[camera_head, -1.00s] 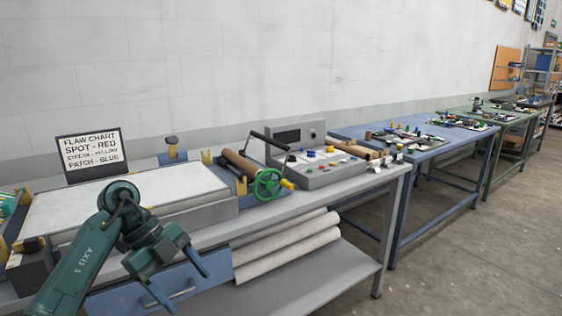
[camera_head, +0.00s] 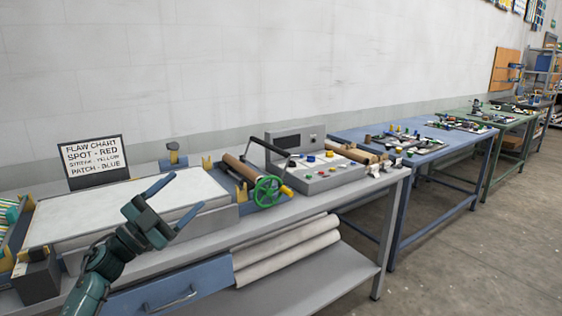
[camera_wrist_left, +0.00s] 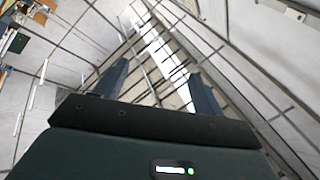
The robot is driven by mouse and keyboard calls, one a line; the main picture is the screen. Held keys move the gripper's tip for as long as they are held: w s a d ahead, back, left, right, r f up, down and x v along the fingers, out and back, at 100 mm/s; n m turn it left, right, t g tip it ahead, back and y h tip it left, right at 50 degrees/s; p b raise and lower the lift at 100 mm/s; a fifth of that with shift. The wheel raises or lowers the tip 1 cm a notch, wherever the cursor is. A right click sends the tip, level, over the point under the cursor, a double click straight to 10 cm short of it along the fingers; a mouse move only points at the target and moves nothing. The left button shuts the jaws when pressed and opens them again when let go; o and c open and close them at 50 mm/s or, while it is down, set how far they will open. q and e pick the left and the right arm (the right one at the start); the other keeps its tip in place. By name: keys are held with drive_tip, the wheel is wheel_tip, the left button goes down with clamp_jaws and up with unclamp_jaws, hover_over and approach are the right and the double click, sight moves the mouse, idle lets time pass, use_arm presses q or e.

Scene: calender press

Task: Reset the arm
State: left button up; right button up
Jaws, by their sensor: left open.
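My left gripper (camera_head: 174,201) is in the lower left of the head view, in front of the white sheet bed on the grey bench. Its two blue-grey fingers are spread apart with nothing between them, and they point up and to the right. In the left wrist view the same open fingers (camera_wrist_left: 158,88) stand against the ceiling, beams and walls, with no object between them. My right gripper does not show in either view.
The grey bench (camera_head: 330,195) carries a flaw chart sign (camera_head: 94,160), a white bed (camera_head: 130,202), a roller with a green handwheel (camera_head: 268,191) and a control box (camera_head: 310,172). A blue drawer (camera_head: 165,290) and rolled sheets (camera_head: 288,248) sit below. Floor at right is clear.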

use_arm(q)
drive_tip(key=w+a+f+n+t+y, duration=0.1)
drive_tip(key=w+a+n+t+y, duration=0.45)
drive_tip(key=a+n+y, duration=0.75)
wheel_tip(320, 180, down, 9)
drive_tip(key=w+a+n+g+y, duration=0.1)
drive_tip(key=n+g+y, duration=0.1)
drive_tip(key=g+y, duration=0.3)
drive_tip(key=s+d+f+m+g+h, duration=0.1)
drive_tip(key=s+d+f+g+h, duration=0.1)
drive_tip(key=s+d+f, duration=0.6)
drive_tip(key=s+d+f+g+h, duration=0.1)
drive_tip(key=s+d+f, duration=0.3)
drive_tip(key=s+f, duration=0.65)
drive_tip(key=s+d+f+g, duration=0.1)
drive_tip(key=s+d+f, duration=0.1)
drive_tip(key=s, duration=0.5)
drive_tip(key=s+d+f+g+h, duration=0.1)
drive_tip(key=s+d+f, duration=0.2)
drive_tip(key=s, duration=0.4)
drive_tip(key=s+d+f+n+g+h, duration=0.1)
drive_tip(key=s+d+f, duration=0.1)
drive_tip(key=s+d, duration=0.2)
drive_tip(key=s, duration=0.3)
drive_tip(key=shift+f, duration=0.2)
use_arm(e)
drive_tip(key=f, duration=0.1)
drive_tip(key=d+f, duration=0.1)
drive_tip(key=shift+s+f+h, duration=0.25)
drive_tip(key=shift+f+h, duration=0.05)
